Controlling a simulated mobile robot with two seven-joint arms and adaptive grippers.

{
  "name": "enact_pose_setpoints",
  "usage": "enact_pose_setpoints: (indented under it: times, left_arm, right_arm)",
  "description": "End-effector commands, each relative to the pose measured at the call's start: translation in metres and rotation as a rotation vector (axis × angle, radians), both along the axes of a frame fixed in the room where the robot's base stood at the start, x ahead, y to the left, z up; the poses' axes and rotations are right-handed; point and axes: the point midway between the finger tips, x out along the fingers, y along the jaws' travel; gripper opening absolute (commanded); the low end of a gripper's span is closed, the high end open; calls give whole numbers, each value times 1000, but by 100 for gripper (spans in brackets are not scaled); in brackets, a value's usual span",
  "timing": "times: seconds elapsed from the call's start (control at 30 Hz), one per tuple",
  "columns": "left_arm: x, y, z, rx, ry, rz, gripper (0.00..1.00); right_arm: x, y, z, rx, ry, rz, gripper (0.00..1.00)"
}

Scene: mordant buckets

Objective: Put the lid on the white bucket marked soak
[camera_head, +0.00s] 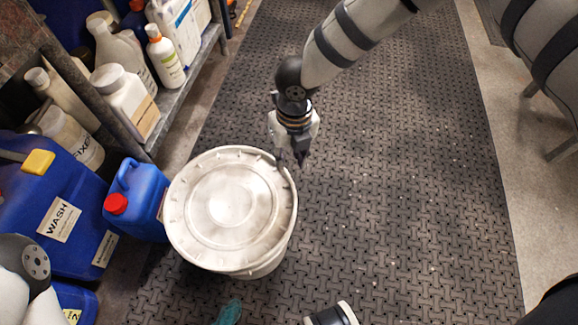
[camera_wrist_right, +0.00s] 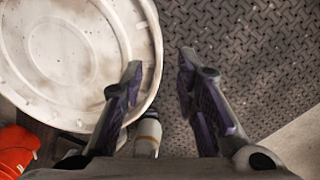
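A white bucket (camera_head: 262,268) stands on the dark floor mat, mostly hidden under a round white lid (camera_head: 228,205). The lid lies over its top; I cannot tell whether it is pressed down all round. No soak marking shows. My right gripper (camera_head: 301,157) is just beyond the lid's upper right edge. In the right wrist view, the right gripper (camera_wrist_right: 160,64) is open, with nothing held between its fingers. The left finger overlaps the rim of the lid (camera_wrist_right: 70,50) in that picture; contact is unclear. My left gripper is out of view.
A blue container with a red cap (camera_head: 138,200) stands close left of the bucket, beside a larger blue WASH container (camera_head: 60,215). A shelf (camera_head: 180,100) with several bottles is at upper left. A teal item (camera_head: 229,313) is at the bottom. The mat (camera_head: 410,180) is clear to the right.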

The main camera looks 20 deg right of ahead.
Motion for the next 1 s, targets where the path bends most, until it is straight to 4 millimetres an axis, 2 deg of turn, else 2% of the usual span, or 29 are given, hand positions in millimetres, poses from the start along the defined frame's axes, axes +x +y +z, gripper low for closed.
enact_pose_setpoints:
  times: [0.03, 0.1, 0.2, 0.4, 0.87, 0.97, 1.0]
  left_arm:
    - [0, 0, 0, 0, 0, 0, 100]
    - [0, 0, 0, 0, 0, 0, 100]
    - [0, 0, 0, 0, 0, 0, 100]
    - [0, 0, 0, 0, 0, 0, 100]
    - [0, -1, 0, -1, 1, 0, 100]
    - [0, -1, 0, -1, 1, 0, 100]
    - [0, -1, 0, -1, 1, 0, 100]
  right_arm:
    - [1, -1, 15, 3, -4, -1, 28]
    - [1, -1, 31, 2, -3, -1, 28]
    - [0, -2, 49, 2, -2, 0, 28]
    - [0, -3, 62, 0, 0, 0, 28]
    - [-2, -3, 59, -3, 2, 8, 28]
    - [-28, -13, 33, -60, 35, 169, 28]
    - [-50, -21, 13, -99, 61, 309, 28]
